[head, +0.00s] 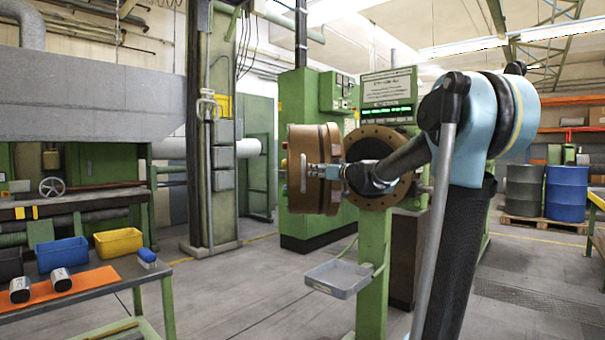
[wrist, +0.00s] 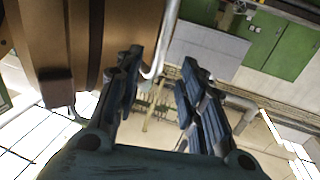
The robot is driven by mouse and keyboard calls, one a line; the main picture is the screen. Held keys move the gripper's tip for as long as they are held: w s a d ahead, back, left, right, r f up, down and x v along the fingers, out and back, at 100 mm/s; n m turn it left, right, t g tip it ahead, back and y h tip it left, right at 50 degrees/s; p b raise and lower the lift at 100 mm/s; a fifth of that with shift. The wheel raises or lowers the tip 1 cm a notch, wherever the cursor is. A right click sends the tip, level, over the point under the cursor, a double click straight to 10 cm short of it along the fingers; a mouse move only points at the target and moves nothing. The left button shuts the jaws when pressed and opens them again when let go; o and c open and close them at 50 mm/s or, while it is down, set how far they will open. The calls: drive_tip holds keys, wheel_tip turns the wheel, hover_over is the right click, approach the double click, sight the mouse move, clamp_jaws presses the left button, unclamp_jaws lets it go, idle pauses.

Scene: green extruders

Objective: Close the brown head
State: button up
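The brown head (head: 328,140) is a thick round disc, swung out to the left of the brown bolted flange ring (head: 402,188) on the green extruder, with its face turned away from the ring. My arm reaches in from the right across the ring, and my gripper (head: 322,173) is at the side of the head. In the wrist view the brown head (wrist: 65,45) fills the upper left. My gripper (wrist: 162,68) has its fingers apart there. A shiny curved handle bar (wrist: 167,35) shows between them, close to the left finger; I cannot tell whether they touch.
A grey tray (head: 338,279) sticks out low in front of the green post (head: 372,265). A workbench (head: 90,293) with bins stands at the left. The floor (head: 250,280) between bench and post is mostly clear.

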hover_over(303, 185)
drive_tip(key=w, duration=0.1)
drive_tip(key=shift+w, duration=0.1)
idle(0.4)
drive_tip(key=shift+c, duration=0.5)
